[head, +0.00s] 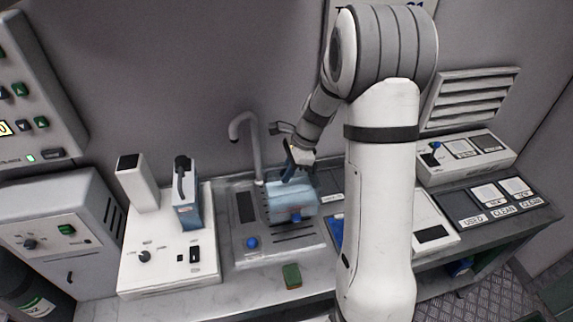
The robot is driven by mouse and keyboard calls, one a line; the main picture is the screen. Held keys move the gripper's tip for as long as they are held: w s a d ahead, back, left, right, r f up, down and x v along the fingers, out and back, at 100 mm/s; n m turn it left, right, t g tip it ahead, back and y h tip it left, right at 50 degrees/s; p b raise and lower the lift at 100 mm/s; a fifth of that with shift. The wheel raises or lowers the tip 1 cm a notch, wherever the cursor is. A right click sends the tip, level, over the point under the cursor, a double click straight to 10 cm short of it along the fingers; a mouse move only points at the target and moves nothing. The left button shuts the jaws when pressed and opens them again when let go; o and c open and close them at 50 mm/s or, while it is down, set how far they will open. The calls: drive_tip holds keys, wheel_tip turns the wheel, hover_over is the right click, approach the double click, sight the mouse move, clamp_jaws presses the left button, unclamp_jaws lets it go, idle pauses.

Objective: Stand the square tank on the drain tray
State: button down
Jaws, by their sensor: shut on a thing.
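The square tank (306,201) is a clear, bluish box, seen in the head view over the grey sink unit. My gripper (296,168) comes down from the upper right and is shut on the tank at its top. The fingertips are small, and their exact grip is hard to see. The likely drain tray (300,238) is the slotted grey surface of the sink unit, just below and in front of the tank. I cannot tell whether the tank touches it.
A tap (254,145) arches close behind and left of the tank. A blue knob (252,242) is on the sink unit's front left. A white instrument (168,262) stands at left. A green sponge-like block (292,276) lies in front. Labelled pads (488,196) lie at right.

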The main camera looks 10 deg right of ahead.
wheel_tip(320, 180, down, 4)
drive_tip(key=shift+r, duration=0.15)
drive_tip(key=shift+s, duration=0.1)
drive_tip(key=c, duration=2)
unclamp_jaws()
drive_tip(key=shift+f, duration=0.2)
drive_tip(key=o, duration=0.5)
drive_tip(key=shift+r, duration=0.1)
